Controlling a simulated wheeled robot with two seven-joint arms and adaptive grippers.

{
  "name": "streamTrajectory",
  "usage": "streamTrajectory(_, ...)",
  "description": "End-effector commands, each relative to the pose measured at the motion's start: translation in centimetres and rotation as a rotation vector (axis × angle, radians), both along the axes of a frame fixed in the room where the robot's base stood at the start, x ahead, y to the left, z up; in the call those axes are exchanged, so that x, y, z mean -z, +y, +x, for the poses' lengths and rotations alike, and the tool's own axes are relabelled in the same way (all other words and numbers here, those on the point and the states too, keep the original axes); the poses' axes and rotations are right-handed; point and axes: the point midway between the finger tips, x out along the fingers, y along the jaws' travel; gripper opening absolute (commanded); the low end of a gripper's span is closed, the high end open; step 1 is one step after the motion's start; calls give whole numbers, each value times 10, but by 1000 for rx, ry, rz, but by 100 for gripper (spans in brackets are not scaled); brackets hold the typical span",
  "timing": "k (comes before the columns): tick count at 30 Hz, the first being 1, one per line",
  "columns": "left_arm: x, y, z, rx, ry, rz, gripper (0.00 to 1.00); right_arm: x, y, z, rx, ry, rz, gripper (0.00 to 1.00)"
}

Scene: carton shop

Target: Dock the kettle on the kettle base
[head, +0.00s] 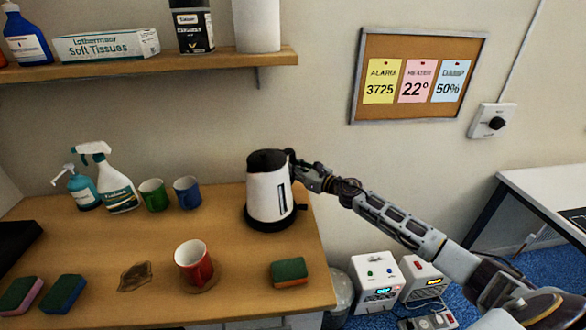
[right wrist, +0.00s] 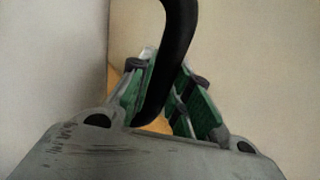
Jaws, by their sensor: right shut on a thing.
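The white kettle (head: 265,195) with its black lid and handle stands upright at the back right of the wooden counter. The black kettle base (head: 268,225) shows under it as a dark rim. The kettle sits on the base or just above it; I cannot tell whether it is fully seated. My right gripper (head: 298,170) comes from the right and is shut on the black handle. In the right wrist view the handle (right wrist: 178,60) passes between the green-padded fingers (right wrist: 165,105). My left gripper is not in view.
Green (head: 153,195) and blue (head: 187,193) mugs stand left of the kettle. A red mug (head: 198,268) and a green sponge (head: 289,271) are in front. A spray bottle (head: 117,185) stands at the back left. A shelf (head: 150,67) hangs above. The counter just before the kettle is clear.

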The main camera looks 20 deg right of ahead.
Motion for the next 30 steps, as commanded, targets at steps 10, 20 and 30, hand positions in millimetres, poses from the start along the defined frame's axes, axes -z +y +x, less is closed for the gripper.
streamTrajectory(10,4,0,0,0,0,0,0,0,0,1,1,-4,5,0)
streamTrajectory(20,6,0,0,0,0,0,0,3,0,1,1,-4,4,28)
streamTrajectory(30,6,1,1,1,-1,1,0,8,0,-1,-1,3,-3,28)
